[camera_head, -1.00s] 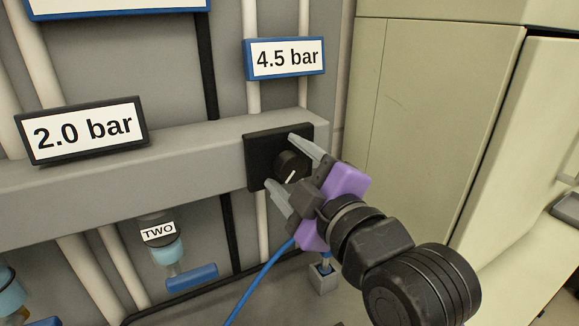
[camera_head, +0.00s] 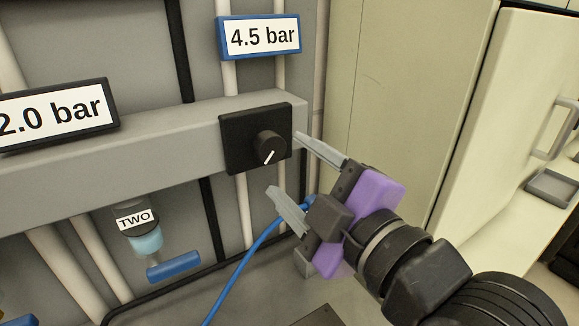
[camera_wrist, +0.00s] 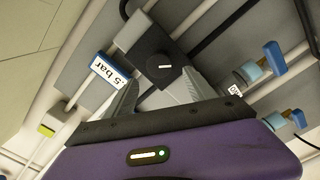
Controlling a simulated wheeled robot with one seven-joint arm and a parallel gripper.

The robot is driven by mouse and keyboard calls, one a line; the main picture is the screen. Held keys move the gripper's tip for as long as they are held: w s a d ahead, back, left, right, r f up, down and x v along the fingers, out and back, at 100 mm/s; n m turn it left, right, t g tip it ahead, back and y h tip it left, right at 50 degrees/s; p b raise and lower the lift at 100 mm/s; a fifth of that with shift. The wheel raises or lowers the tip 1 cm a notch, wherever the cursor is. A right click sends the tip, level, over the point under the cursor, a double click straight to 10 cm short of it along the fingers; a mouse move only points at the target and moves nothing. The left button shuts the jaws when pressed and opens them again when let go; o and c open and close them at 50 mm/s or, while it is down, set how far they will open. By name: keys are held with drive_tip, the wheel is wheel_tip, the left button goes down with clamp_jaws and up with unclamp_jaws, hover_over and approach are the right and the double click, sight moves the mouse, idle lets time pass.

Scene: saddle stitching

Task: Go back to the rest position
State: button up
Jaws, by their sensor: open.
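My gripper (camera_head: 286,166) is open and empty, with grey fingers and a purple body. In the head view its fingertips are apart from the black knob (camera_head: 269,147), to the lower right of it. The knob has a white pointer line and sits on a black square plate (camera_head: 238,150) on a grey rail. In the wrist view the knob (camera_wrist: 160,67) shows beyond and between the two fingers (camera_wrist: 156,92).
A "4.5 bar" sign (camera_head: 259,37) is above the knob and a "2.0 bar" sign (camera_head: 60,113) is at left. A blue-handled valve labelled TWO (camera_head: 140,240) hangs below the rail. A blue hose (camera_head: 250,250) runs behind my gripper. A pale cabinet (camera_head: 400,110) stands at right.

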drive_tip(key=d+r+m+t, duration=0.4)
drive_tip(key=m, duration=0.2)
drive_tip(key=s+d+f+m+t+h, duration=0.1)
drive_tip(key=s+d+f+m+h, duration=0.3)
drive_tip(key=f, duration=0.3)
drive_tip(key=s+d+f+m+t+h, duration=0.1)
drive_tip(key=s+d+f+m+h, duration=0.2)
drive_tip(key=d+f+m, duration=0.4)
drive_tip(key=s+d+f+g+h, duration=0.1)
drive_tip(key=s+d+f+g, duration=0.2)
drive_tip(key=s+f, duration=0.7)
drive_tip(key=s+d+f+m+g+h, duration=0.1)
drive_tip(key=s+d+f+g+h, duration=0.1)
drive_tip(key=s+f, duration=0.7)
drive_tip(key=s+g, duration=0.1)
drive_tip(key=s, duration=0.6)
drive_tip(key=shift+d+f+m, duration=0.3)
drive_tip(key=shift+d+f, duration=0.1)
idle(2.5)
